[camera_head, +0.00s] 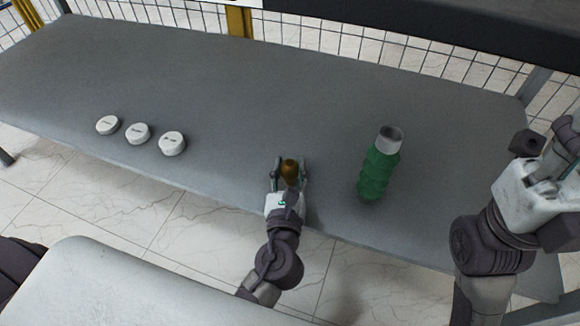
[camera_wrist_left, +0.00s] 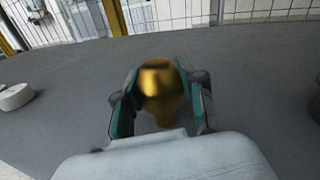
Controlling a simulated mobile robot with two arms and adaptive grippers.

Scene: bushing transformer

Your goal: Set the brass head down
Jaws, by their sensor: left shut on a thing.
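The brass head (camera_head: 290,171) is a small rounded golden piece near the front edge of the grey table (camera_head: 260,80). My left gripper (camera_head: 290,177) is shut on it, with one finger on each side. In the left wrist view the brass head (camera_wrist_left: 160,88) stands upright between the teal-lined fingers of the left gripper (camera_wrist_left: 160,105). Whether its base touches the table cannot be told, as the gripper body hides the lower part. My right gripper (camera_head: 560,150) is at the right edge of the head view, beside the table, and its fingers are partly cut off.
A green ribbed insulator with a grey top (camera_head: 380,165) stands right of the left gripper. The table's middle and back are clear. A wire fence (camera_head: 330,38) runs behind.

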